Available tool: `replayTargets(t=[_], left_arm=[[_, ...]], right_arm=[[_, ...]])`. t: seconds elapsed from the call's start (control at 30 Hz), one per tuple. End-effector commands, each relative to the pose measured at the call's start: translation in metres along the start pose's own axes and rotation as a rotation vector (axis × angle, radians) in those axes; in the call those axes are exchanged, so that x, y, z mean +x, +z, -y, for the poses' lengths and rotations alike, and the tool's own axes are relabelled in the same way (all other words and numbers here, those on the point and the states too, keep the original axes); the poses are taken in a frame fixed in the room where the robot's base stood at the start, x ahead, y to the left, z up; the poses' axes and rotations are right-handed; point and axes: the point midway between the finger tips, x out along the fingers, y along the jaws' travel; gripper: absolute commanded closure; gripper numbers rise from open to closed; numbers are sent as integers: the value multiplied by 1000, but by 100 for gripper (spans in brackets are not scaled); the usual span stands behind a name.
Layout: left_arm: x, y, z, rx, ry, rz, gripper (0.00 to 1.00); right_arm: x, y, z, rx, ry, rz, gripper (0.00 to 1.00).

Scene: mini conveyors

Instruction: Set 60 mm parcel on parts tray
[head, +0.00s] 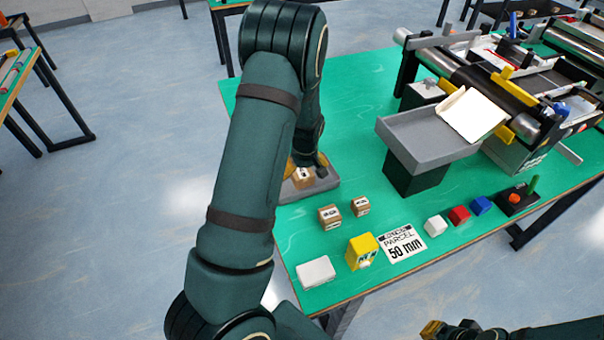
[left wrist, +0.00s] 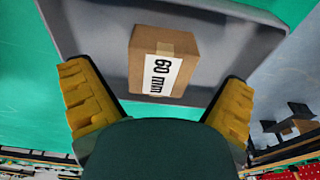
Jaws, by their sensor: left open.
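The brown 60 mm parcel (left wrist: 163,65), with its white label facing the camera, sits on the grey parts tray (left wrist: 90,22) in the left wrist view. In the head view the parcel (head: 303,178) is partly hidden by my left arm, and the tray (head: 322,186) shows at the table's left side. My left gripper (left wrist: 160,100) is open, its yellow fingers on either side below the parcel and apart from it. It is mostly hidden behind the arm in the head view. My right gripper (head: 433,328) shows only partly at the bottom edge; its jaws are unclear.
Two smaller brown parcels (head: 329,217) stand in front of the tray. A yellow box (head: 362,250), a white box (head: 315,272), a 50 mm parcel sign (head: 402,243) and coloured blocks (head: 459,215) line the front edge. A conveyor (head: 480,85) with a grey chute (head: 425,140) stands at right.

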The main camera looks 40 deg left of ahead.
Motion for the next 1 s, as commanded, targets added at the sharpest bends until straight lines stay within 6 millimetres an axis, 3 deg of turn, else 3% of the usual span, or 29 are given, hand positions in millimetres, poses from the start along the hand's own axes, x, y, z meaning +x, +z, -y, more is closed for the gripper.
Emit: replayTargets(t=[0.03,0.2,0.4,0.6,1.0], left_arm=[[-14,-1,-1,1,4,-4,0],[-50,0,-1,2,3,-2,0],[-80,-1,-1,1,3,-2,0],[-91,0,0,0,1,-1,0],[-91,0,0,0,0,0,0]], right_arm=[[-4,-1,2,1,0,-2,100],[-11,-4,4,3,1,-9,100],[-16,-7,6,5,2,-16,100],[-18,-9,7,6,2,-18,100],[-18,-8,6,5,2,-18,100]])
